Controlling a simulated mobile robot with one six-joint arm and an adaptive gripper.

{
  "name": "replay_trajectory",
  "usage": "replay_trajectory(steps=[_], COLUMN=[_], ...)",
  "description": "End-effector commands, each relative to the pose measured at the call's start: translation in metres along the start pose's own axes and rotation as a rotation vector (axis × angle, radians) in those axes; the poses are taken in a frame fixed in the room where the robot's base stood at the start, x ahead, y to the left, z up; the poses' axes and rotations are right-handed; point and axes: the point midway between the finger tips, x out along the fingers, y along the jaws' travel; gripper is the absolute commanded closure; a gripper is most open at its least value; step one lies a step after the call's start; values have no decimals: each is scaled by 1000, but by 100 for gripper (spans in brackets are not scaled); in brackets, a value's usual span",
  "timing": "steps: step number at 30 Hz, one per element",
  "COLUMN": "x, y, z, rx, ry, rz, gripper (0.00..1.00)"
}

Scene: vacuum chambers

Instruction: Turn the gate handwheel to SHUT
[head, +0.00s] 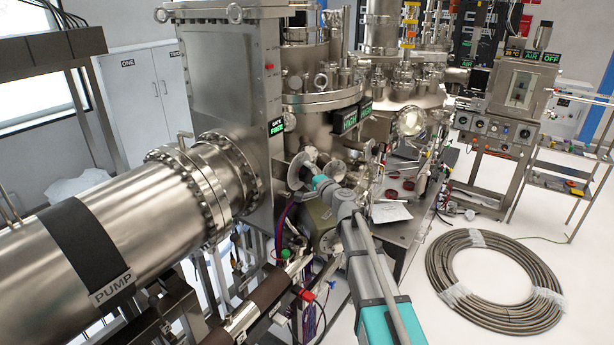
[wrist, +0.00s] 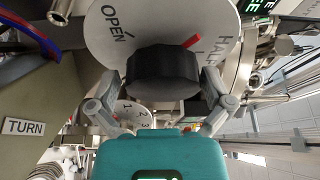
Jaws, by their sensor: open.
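In the wrist view, the gate handwheel looks like a dark, thick knob (wrist: 163,72) in front of a round pale dial plate (wrist: 105,42). The plate is marked OPEN at upper left and HALF at right; no SHUT mark is visible. A red pointer (wrist: 192,41) lies between those marks, closer to HALF. My gripper (wrist: 163,88) is open, with one finger on each side of the knob; I cannot tell whether they touch it. In the head view, my gripper (head: 318,181) is at the pale disc (head: 295,170) below the gate housing, partly hiding the handwheel.
A sign on the gate housing (head: 277,127) reads GATE FREE. The big PUMP pipe (head: 120,225) runs at left. In the wrist view, a TURN plate (wrist: 24,127) is at left and a smaller numbered dial (wrist: 130,112) sits below the knob. A coiled hose (head: 500,280) lies on the floor.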

Motion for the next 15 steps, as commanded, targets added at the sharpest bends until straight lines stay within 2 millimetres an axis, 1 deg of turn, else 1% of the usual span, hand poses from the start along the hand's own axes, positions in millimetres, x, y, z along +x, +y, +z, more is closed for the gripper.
replay_trajectory(steps=[5, 8, 15], x=[-9, -19, -50], y=[0, -1, -1], z=[0, 0, 1], rx=[0, 0, 0], ry=[1, 1, 1], rz=[0, 0, 2], gripper=[0, 0, 0])
